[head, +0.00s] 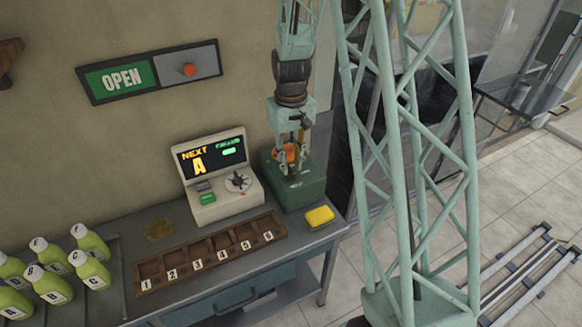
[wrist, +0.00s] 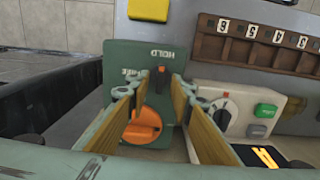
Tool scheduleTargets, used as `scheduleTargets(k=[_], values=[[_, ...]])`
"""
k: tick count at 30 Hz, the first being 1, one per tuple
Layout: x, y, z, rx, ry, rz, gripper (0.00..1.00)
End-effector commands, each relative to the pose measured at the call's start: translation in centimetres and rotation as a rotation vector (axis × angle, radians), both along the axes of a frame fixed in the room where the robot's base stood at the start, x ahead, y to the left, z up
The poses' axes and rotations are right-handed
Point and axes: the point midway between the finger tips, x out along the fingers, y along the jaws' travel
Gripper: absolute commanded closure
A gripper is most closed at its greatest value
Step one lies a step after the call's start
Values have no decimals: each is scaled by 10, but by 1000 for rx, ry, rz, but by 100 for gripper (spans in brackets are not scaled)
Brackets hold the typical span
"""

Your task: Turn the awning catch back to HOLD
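The awning catch is a green box (head: 292,183) at the back right end of the counter. In the wrist view its plate (wrist: 119,52) appears upside down, with HOLD lettering near the top and a second, partly hidden label to its left. An orange round knob (wrist: 143,126) and a dark, narrow lever-like part with an orange tip (wrist: 160,77) show on it. I cannot tell for sure which label the lever points at. My gripper (wrist: 159,90) is open and points down over the box, its fingers on either side of the lever, with a gap visible.
A cream console (head: 222,199) with a dial and lit screen stands close beside the box. A yellow sponge-like block (head: 319,217) and a numbered wooden rack (head: 190,262) lie in front. An OPEN sign (head: 122,78) hangs on the wall; green bottles (head: 91,242) stand left.

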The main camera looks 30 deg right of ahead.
Motion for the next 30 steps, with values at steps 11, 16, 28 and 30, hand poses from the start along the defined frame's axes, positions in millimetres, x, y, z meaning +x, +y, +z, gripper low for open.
scheduleTargets(k=[11, 16, 28, 30], values=[[1, 0, 42, 0, -2, 0, 79], [1, 0, 61, 0, -2, 0, 79], [0, 0, 95, 0, -1, 0, 79], [0, 0, 97, 0, 0, 0, 79]])
